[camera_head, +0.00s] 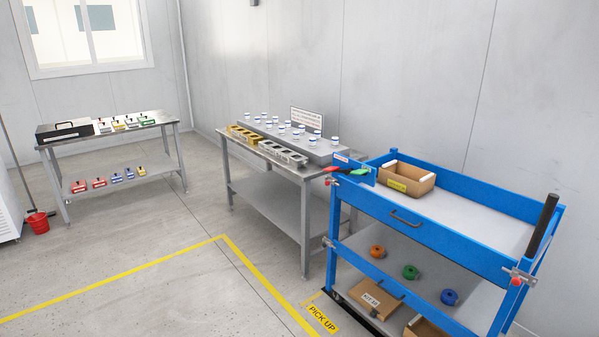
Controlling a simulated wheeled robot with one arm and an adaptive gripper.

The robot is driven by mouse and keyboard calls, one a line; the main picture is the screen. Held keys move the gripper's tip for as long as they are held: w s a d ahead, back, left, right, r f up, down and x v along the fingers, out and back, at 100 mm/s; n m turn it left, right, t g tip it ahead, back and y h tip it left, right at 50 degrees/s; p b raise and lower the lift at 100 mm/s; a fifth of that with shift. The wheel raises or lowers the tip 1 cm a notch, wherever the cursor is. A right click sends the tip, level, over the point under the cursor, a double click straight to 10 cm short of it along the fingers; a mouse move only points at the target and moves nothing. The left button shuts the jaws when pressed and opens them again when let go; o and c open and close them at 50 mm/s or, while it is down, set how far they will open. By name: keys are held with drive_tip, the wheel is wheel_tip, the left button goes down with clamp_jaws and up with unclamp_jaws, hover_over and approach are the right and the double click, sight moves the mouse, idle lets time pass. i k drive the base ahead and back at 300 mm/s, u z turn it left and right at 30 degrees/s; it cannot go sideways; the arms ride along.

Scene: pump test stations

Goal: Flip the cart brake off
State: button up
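The blue cart (440,235) stands at the right, against the wall side. A metal bracket with a red knob (516,282) sits on its near right corner, below an upright black handle (543,225). A similar small bracket (329,183) shows at the front left corner. I cannot tell which part is the brake or how it is set. The cart's right lower end is cut off by the frame. My gripper is not in view.
The cart holds an open cardboard box (407,178) on top and coloured round parts (410,272) below. Another table (160,116) is farther left. Yellow-lined floor (150,290) in front is clear.

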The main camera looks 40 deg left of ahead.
sight(362, 172)
drive_tip(key=u, duration=1.95)
drive_tip(key=i, duration=1.5)
drive_tip(key=u, duration=0.55)
drive_tip(key=i, duration=0.55)
drive_tip(key=z, duration=0.1)
